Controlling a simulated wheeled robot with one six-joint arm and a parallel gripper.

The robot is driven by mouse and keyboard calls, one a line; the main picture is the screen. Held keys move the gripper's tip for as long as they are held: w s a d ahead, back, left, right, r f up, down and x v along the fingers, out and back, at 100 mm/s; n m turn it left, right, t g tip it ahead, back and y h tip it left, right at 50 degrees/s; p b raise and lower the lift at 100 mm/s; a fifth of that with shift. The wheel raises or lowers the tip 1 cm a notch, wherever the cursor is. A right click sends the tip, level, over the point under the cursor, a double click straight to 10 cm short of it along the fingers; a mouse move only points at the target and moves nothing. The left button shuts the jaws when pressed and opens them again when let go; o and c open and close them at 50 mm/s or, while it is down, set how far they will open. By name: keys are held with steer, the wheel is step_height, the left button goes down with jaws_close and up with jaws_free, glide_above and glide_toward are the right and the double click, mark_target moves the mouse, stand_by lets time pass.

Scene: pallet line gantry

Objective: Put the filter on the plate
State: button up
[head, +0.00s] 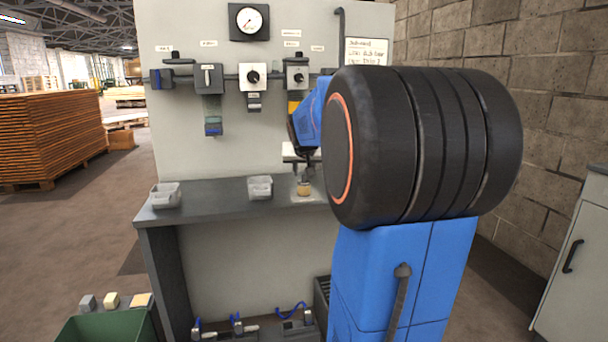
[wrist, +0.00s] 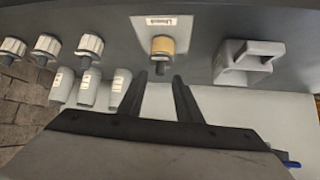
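A small filter with a tan, round body (wrist: 162,46) and a dark stem is on a pale, labelled plate (wrist: 180,24) in the wrist view. In the head view the tan filter (head: 304,189) is on the dark shelf, left of my arm. My gripper (wrist: 160,76) is open. Its two dark fingers are apart, with the stem end showing between and just beyond their tips. Nothing is visibly held. In the head view my gripper (head: 305,175) is just above the filter, partly hidden by my arm.
Two grey bins (head: 166,195) (head: 260,187) stand on the shelf (head: 220,197); one also shows in the wrist view (wrist: 232,62). Several pale-capped fittings (wrist: 90,46) are at the wrist view's left. A gauge panel (head: 190,120) rises behind the shelf.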

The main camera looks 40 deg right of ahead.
steer(key=v, duration=0.9)
steer(key=shift+a, duration=0.2)
steer(key=s+a+f+n+y, duration=0.1)
steer(key=s+a+f, duration=0.2)
steer(key=a, duration=0.4)
steer(key=s+a+f+n+y, duration=0.1)
steer(key=s+a+f+n, duration=0.1)
steer(key=a+f, duration=0.35)
steer(key=s+a+f+n+y, duration=0.1)
steer(key=s+a, duration=0.2)
steer(key=a, duration=0.5)
steer(key=s+a+f+n+g+y, duration=0.2)
steer(key=s+a+f+n+y, duration=0.1)
steer(key=s+a+f, duration=1)
steer(key=shift+s+a+f+n, duration=0.2)
steer(key=shift+s+f+n, duration=0.05)
steer(key=shift+s+n, duration=0.6)
